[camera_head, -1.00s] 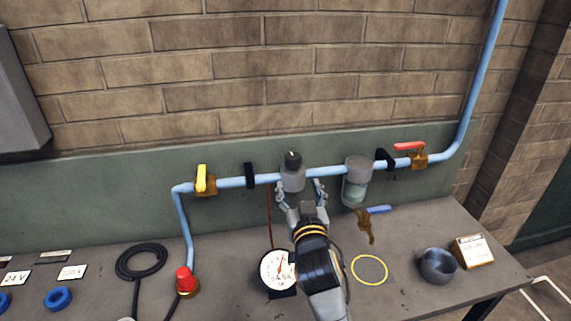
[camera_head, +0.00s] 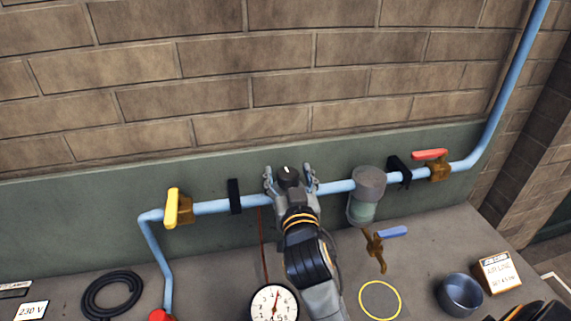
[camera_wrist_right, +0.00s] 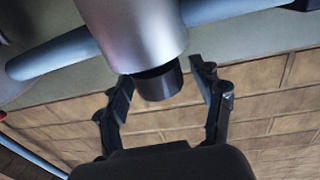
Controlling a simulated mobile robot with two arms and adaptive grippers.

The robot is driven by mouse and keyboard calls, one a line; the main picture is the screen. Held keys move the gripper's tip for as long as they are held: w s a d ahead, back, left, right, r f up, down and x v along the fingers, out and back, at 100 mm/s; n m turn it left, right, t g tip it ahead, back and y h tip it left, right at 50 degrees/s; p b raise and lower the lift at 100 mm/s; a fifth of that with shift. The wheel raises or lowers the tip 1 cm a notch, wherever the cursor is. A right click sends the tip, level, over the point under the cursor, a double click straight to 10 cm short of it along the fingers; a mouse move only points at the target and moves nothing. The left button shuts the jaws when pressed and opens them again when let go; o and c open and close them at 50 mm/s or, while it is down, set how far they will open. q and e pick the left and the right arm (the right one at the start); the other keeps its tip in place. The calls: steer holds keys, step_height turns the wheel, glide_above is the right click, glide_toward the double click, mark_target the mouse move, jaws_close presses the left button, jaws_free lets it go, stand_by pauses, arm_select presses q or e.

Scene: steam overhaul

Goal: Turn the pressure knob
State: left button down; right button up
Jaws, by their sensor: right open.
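The pressure knob (camera_head: 289,175) is a dark cap with a white mark, on top of the grey regulator body on the blue pipe (camera_head: 334,187). My right gripper (camera_head: 289,181) is open, with one finger on each side of the knob. In the right wrist view the black knob (camera_wrist_right: 158,82) stands out from the silver regulator body (camera_wrist_right: 135,30), between the two open fingers of my right gripper (camera_wrist_right: 165,95). Gaps show on both sides of it there. My arm and gripper hide most of the regulator body in the head view. My left gripper is not in view.
A yellow-handled valve (camera_head: 178,207) is on the pipe at left, and a filter bowl (camera_head: 366,195) and red-handled valve (camera_head: 432,162) at right.

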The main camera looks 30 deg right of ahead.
steer(key=shift+w, duration=0.1)
steer(key=shift+s+a+r, duration=0.1)
steer(key=shift+s+r, duration=0.05)
steer(key=shift+s, duration=0.05)
steer(key=c, duration=1.2)
steer(key=shift+o, duration=0.2)
steer(key=shift+r+y+p, duration=0.1)
steer(key=shift+y+p, duration=0.2)
steer(key=shift+p, duration=0.1)
steer(key=shift+n+y+p, duration=0.4)
steer(key=shift+n+y, duration=0.2)
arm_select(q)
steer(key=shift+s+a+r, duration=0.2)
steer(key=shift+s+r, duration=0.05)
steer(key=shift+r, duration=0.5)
arm_select(e)
steer(key=o, duration=1)
steer(key=shift+o, duration=0.8)
steer(key=shift+w, duration=0.1)
